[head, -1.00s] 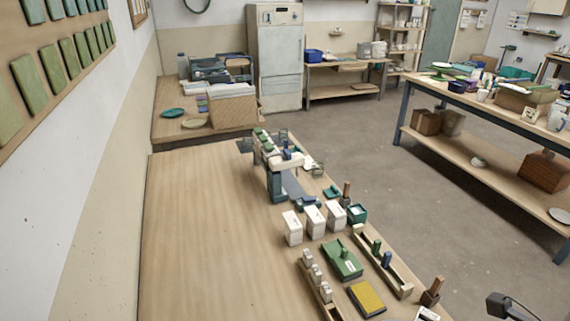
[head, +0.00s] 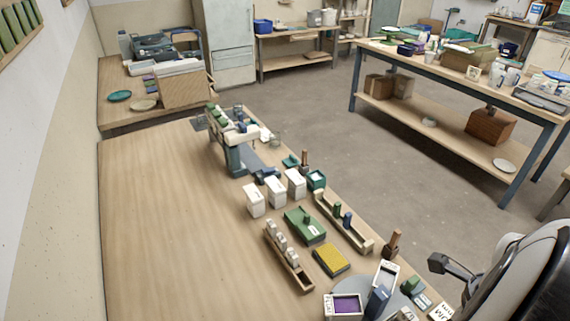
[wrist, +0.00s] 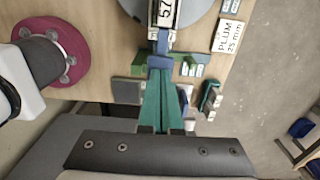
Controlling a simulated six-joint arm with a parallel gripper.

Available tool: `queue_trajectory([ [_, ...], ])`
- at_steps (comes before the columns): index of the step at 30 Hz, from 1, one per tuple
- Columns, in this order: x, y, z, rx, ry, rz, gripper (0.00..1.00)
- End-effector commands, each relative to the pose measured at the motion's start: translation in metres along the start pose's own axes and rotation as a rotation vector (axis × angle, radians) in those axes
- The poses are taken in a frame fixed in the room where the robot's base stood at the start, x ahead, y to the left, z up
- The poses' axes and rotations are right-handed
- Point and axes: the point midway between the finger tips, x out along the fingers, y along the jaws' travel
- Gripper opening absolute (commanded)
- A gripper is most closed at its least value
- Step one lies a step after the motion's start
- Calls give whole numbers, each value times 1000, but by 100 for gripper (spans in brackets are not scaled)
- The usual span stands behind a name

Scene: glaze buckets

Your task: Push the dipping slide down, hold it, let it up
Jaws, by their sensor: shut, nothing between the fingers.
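My gripper (wrist: 160,75) shows in the wrist view, with its two teal fingers shut together and nothing visible between them. A blue piece shows at their tips; I cannot tell whether it is part of the fingers or a thing they touch. Beyond it is a white-framed display (wrist: 166,12) reading 57, which also shows in the head view (head: 386,273) by a slanted blue block (head: 378,300). In the head view my gripper cannot be clearly made out. A stand with a dark column and pale head (head: 238,138) is at the bench's far end; I cannot tell whether it is the dipping slide.
Three white containers (head: 276,191), a green box (head: 305,225), a yellow pad (head: 331,260) and wooden racks (head: 288,262) line the bench's right side. A PLUM label (wrist: 229,36) lies nearby. The left bench top (head: 165,220) is clear.

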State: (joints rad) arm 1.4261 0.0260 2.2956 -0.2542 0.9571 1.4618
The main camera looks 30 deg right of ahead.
Motion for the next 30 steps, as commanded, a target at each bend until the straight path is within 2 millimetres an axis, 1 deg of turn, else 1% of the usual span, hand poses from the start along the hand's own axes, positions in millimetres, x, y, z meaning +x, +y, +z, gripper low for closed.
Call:
queue_trajectory([
  [30,49,0,0,-1,0,2,0],
])
